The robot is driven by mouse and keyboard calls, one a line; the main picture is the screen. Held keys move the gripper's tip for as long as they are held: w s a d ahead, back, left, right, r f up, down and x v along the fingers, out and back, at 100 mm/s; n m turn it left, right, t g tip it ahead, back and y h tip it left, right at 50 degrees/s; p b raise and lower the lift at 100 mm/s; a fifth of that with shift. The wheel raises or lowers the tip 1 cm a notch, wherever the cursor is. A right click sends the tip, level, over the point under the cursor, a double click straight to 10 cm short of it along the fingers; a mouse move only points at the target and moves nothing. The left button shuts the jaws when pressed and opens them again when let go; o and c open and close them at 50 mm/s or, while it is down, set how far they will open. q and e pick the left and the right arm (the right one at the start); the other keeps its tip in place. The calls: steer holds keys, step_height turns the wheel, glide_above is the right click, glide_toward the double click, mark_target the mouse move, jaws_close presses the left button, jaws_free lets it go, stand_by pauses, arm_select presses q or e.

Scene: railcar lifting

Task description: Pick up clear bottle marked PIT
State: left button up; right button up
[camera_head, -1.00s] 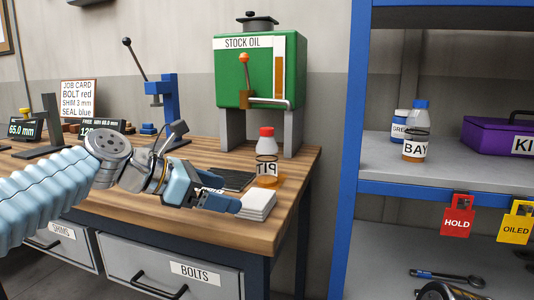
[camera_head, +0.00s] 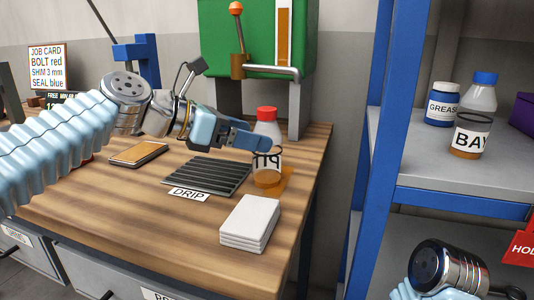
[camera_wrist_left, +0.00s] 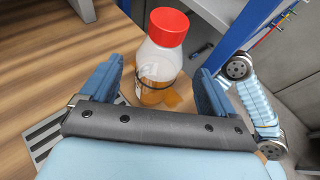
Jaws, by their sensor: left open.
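The clear bottle marked PIT (camera_head: 267,150) stands upright on the wooden bench, with a red cap and orange liquid low inside. An orange puddle lies at its base. My left gripper (camera_head: 262,141) comes in from the left at the bottle's label height. In the left wrist view the bottle (camera_wrist_left: 160,58) is between and a little beyond the two open blue fingers (camera_wrist_left: 160,88). Part of its label is hidden behind a finger in the head view. My right arm shows at the lower right of the head view, but its fingers cannot be made out.
The green oil tank (camera_head: 258,40) stands behind. A blue shelf post (camera_head: 379,170) rises at the right, with a BAY bottle (camera_head: 472,125) and grease jar (camera_head: 442,105) on the shelf.

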mark_target(275, 142)
arm_select(q)
steer(key=x, duration=0.6)
steer(key=shift+w+d+f, duration=0.2)
steer(key=shift+w+d, duration=0.05)
steer(key=shift+d, duration=0.05)
steer(key=c, duration=1.1)
